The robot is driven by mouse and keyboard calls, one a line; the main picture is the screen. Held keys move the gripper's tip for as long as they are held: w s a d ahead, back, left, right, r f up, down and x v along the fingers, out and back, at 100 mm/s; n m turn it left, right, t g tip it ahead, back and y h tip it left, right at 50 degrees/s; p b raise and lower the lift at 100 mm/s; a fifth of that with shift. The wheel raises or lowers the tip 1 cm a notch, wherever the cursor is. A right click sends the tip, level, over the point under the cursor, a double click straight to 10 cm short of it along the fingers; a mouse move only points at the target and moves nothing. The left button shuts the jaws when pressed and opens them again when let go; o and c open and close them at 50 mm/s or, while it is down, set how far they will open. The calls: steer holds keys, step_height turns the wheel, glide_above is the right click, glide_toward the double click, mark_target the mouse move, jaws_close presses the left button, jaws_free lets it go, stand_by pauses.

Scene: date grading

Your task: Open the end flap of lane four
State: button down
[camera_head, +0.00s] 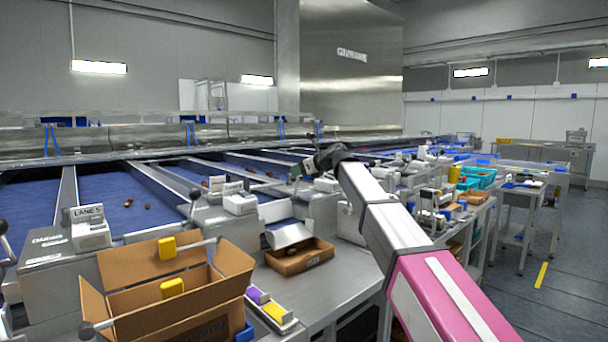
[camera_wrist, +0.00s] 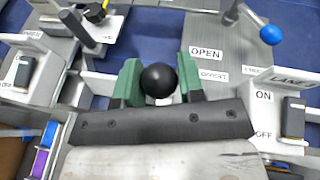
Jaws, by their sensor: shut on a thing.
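My gripper (camera_wrist: 158,88) has green finger pads, one on each side of a round black knob (camera_wrist: 158,79), and is shut on it. The lever below the knob is hidden by the gripper. A label reading OPEN (camera_wrist: 206,53) is on the grey metal just right of the knob. In the head view my gripper (camera_head: 297,172) is small and dark at the end of my arm, over the lane ends. A lane sign (camera_wrist: 294,77) is at the right of the wrist view; its number is not clear to me. I cannot tell how the flap stands.
A LANE 5 sign (camera_head: 87,214) stands at the left, with another black-knobbed lever (camera_head: 194,194) to its right. A large open carton (camera_head: 180,315) and a smaller brown box (camera_head: 300,258) are in front of the lanes. A blue-knobbed lever (camera_wrist: 270,35) is near my gripper.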

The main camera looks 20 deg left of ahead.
steer(key=w+a+f+g+h, duration=0.1)
steer(key=w+a+h, duration=0.1)
steer(key=a+h, duration=0.1)
steer(key=w+a+f+m+g+h, duration=0.1)
steer(key=w+a+h, duration=0.1)
steer(key=a, duration=0.4)
steer(key=shift+w+g+h, duration=0.3)
steer(key=shift+h, duration=0.3)
steer(key=c, duration=0.8)
jaws_free()
steer(key=shift+a, duration=0.1)
steer(key=shift+c, duration=0.2)
steer(key=shift+o, duration=0.4)
steer(key=w+v, duration=0.1)
steer(key=v, duration=0.9)
steer(key=shift+s+r, duration=0.3)
steer(key=shift+s, duration=0.2)
